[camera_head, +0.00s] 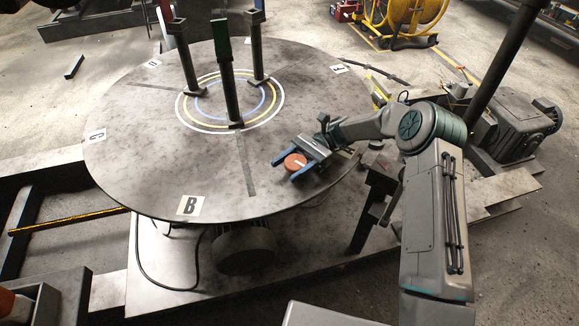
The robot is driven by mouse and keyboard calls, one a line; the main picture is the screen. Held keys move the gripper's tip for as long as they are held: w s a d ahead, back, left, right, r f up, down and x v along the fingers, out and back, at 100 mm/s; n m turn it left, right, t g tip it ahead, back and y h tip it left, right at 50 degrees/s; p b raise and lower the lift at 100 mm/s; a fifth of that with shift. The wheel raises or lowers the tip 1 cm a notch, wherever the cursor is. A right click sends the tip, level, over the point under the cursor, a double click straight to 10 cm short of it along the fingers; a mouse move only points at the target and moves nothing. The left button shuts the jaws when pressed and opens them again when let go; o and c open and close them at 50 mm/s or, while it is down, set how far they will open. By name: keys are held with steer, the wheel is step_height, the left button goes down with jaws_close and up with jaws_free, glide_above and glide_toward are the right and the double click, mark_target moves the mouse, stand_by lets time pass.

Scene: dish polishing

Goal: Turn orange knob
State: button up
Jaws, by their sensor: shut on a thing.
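The orange knob (294,162) is a small round disc with a pale mark on its top. It shows at the right part of the round metal table (140,185). My gripper (285,169) reaches in from the right, with its two blue-tipped fingers on either side of the knob. The fingers are shut on the knob. What lies under the knob and the contact on its far side are hard to see at this size.
Several dark upright posts (227,90) stand near the painted rings at the table's middle. Letter labels, such as B (190,206) and C (96,136), lie near the rim. A motor (515,120) and a yellow reel (400,15) stand beyond. The table's front left is clear.

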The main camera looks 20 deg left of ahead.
stand_by(0.3)
steer(key=o, duration=1)
steer(key=shift+w+d, duration=0.1)
